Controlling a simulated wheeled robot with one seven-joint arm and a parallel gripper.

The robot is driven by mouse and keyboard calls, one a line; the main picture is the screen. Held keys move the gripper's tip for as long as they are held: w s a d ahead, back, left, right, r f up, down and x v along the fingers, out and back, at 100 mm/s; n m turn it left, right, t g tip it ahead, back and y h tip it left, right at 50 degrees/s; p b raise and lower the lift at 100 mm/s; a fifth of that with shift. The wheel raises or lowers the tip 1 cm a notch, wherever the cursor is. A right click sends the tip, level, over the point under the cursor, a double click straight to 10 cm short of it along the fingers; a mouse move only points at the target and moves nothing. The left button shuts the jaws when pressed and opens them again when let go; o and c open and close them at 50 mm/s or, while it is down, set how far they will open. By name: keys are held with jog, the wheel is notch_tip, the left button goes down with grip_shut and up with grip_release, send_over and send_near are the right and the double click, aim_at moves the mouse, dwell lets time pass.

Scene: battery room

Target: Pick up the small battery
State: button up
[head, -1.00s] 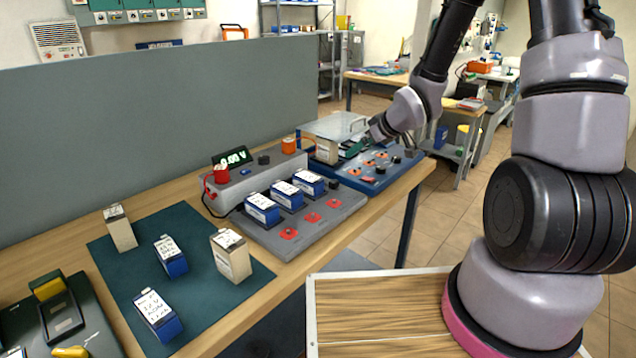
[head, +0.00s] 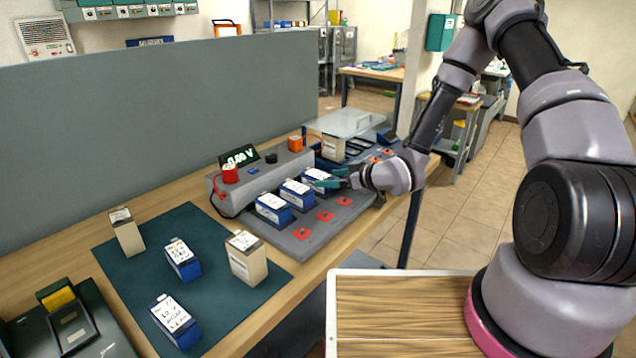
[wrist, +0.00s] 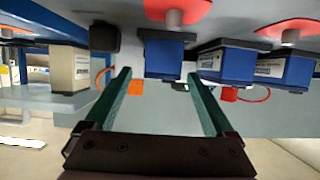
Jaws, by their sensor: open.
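Several batteries are in the head view. On the dark green mat (head: 200,215) stand two blue ones, a smaller-looking one (head: 182,259) and a longer one (head: 174,320), and two cream ones, a left one (head: 126,232) and a right one (head: 247,258). Three more blue batteries stand in a row on the grey tester; the rightmost (head: 318,182) is closest to my gripper (head: 328,182). My gripper is open and empty beside it. The wrist view looks inverted; that blue battery (wrist: 165,60) shows beyond the green fingers, with a gap. Contact is not visible.
The grey tester (head: 300,243) has red pads and a lit display (head: 240,156). Behind my gripper is a blue rack (head: 372,143) with a clear cover and a cream battery (head: 333,147). A black device (head: 70,325) sits at front left. A grey partition (head: 150,115) stands behind the bench.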

aim_at(323, 176)
jog(key=shift+r+x, duration=0.2)
jog(key=shift+x, duration=2.5)
jog(key=shift+a, duration=0.15)
grip_shut()
